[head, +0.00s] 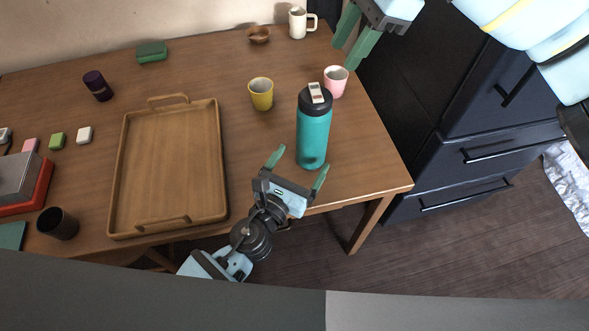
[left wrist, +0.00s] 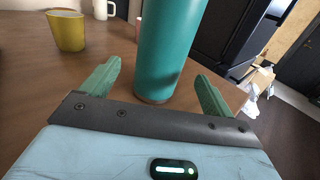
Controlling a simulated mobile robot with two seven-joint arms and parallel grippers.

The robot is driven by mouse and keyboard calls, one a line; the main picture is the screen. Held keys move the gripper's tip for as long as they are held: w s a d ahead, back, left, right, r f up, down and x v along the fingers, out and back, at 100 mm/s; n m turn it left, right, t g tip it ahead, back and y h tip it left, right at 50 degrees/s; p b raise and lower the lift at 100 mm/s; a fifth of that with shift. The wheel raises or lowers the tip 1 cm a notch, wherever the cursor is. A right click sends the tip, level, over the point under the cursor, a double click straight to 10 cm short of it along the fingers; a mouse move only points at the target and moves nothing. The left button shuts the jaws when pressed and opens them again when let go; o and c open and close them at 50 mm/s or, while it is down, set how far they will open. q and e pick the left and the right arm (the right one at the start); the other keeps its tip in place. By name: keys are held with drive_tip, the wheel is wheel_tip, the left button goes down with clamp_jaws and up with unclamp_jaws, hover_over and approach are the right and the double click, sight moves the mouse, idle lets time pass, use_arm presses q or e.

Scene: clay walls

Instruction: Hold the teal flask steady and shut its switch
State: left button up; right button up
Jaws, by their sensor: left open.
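The teal flask (head: 313,135) stands upright near the table's front right corner, with a black lid and a pale switch (head: 316,92) on top. My left gripper (head: 298,170) is open just in front of the flask's lower part. In the left wrist view the flask (left wrist: 167,50) stands between and beyond the two fingertips (left wrist: 158,80), with no clear contact; its lid is out of that view. My right gripper (head: 354,38) hangs above the table's back right edge, fingers apart and empty, above and to the right of the flask.
A pink cup (head: 335,81) stands close behind the flask, and a yellow cup (head: 261,94) to its left. A wooden tray (head: 217,160) lies left of my left gripper. A white mug (head: 298,22) and brown bowl (head: 258,35) stand at the back. Dark drawers (head: 470,150) flank the table's right.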

use_arm(q)
drive_tip(key=shift+x, duration=2.75)
